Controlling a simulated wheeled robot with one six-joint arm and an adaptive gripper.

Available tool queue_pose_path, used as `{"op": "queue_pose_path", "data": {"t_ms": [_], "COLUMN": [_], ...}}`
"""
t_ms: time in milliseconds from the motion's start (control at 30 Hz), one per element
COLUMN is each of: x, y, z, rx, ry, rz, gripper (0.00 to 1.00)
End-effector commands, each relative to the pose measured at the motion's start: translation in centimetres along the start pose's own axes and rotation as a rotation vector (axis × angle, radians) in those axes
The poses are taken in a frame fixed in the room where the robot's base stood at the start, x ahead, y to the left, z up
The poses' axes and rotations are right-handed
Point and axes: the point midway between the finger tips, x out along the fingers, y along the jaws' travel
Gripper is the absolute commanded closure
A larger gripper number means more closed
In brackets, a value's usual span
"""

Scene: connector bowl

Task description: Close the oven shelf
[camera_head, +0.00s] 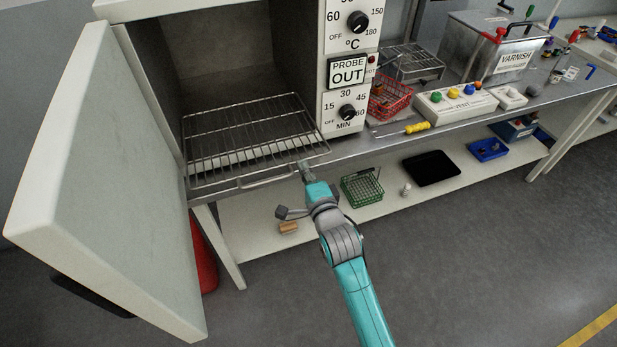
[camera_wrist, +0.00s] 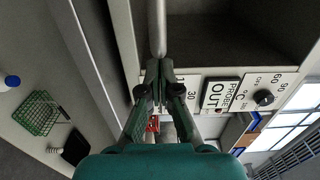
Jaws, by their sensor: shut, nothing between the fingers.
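The oven shelf (camera_head: 245,138) is a wire rack partly inside the open oven (camera_head: 225,60), its front edge sticking out past the opening. A bar handle (camera_head: 268,183) runs along its front. My gripper (camera_head: 303,167) is at the right front corner of the shelf, its fingers shut with nothing between them. In the wrist view, the fingertips (camera_wrist: 159,66) meet at the end of a grey metal bar (camera_wrist: 157,28). I cannot tell whether they touch it.
The oven door (camera_head: 110,190) stands wide open at the left. The control panel (camera_head: 346,75) is right of the opening. A red basket (camera_head: 390,99) and a yellow screwdriver (camera_head: 416,128) lie on the bench. A green basket (camera_head: 362,189) sits on the lower shelf.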

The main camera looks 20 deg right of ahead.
Motion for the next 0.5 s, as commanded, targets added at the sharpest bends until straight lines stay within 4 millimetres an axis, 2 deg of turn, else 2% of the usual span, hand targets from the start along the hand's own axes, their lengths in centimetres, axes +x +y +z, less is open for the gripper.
{"op": "queue_pose_path", "data": {"t_ms": [33,300,500], "x": [1.4,9.1,14.1], "y": [-0.2,-0.2,-0.2], "z": [0.0,0.0,0.0], "rx": [0.000,0.000,0.000], "ry": [0.000,0.000,0.000], "rz": [-0.003,-0.002,-0.001], "gripper": [1.00,1.00,1.00]}}
